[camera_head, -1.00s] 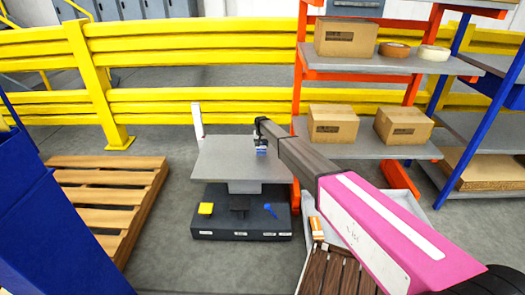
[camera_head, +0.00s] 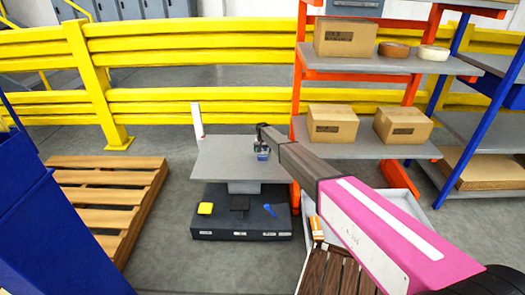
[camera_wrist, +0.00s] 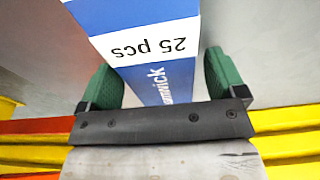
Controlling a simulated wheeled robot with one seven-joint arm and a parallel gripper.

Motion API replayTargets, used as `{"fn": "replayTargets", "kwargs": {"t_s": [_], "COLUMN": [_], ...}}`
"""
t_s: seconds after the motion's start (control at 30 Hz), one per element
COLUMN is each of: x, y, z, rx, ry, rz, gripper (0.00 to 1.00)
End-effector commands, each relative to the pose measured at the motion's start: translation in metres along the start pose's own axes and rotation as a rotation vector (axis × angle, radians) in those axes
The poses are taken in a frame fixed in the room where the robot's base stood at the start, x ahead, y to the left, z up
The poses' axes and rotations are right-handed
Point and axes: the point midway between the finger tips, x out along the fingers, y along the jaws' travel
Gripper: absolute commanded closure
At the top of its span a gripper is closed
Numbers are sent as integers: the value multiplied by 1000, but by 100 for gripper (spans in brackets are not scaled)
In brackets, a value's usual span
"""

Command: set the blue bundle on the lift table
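The blue bundle (camera_wrist: 145,45) is a blue and white block with "25 pcs" printed on its white band, filling the space between my green fingertips in the wrist view. My gripper (camera_wrist: 160,75) appears shut on the bundle, a finger on each side. The lift table (camera_head: 220,157) has a flat grey top on a dark base. The bundle is over the right part of that top, at or close to its surface; contact is hard to tell.
The dark base (camera_head: 225,222) carries a yellow block (camera_head: 205,208) and a blue item (camera_head: 270,210). A wooden pallet (camera_head: 100,195) lies left. An orange shelf rack (camera_head: 300,90) with cartons stands right, close to my arm. A yellow guardrail (camera_head: 200,100) runs behind. The table top's left half is clear.

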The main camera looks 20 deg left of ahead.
Motion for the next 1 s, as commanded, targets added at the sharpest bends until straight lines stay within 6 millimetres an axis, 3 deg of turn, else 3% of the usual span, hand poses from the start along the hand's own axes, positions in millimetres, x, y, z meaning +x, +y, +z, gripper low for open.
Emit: {"fn": "replayTargets", "kwargs": {"t_s": [0.27, 0.47, 1.0], "x": [-1, -13, -108], "y": [0, 0, 0], "z": [0, 0, 0], "rx": [0, 0, 0], "ry": [0, 1, 1], "rz": [0, 0, 0], "gripper": [11, 11, 11]}}
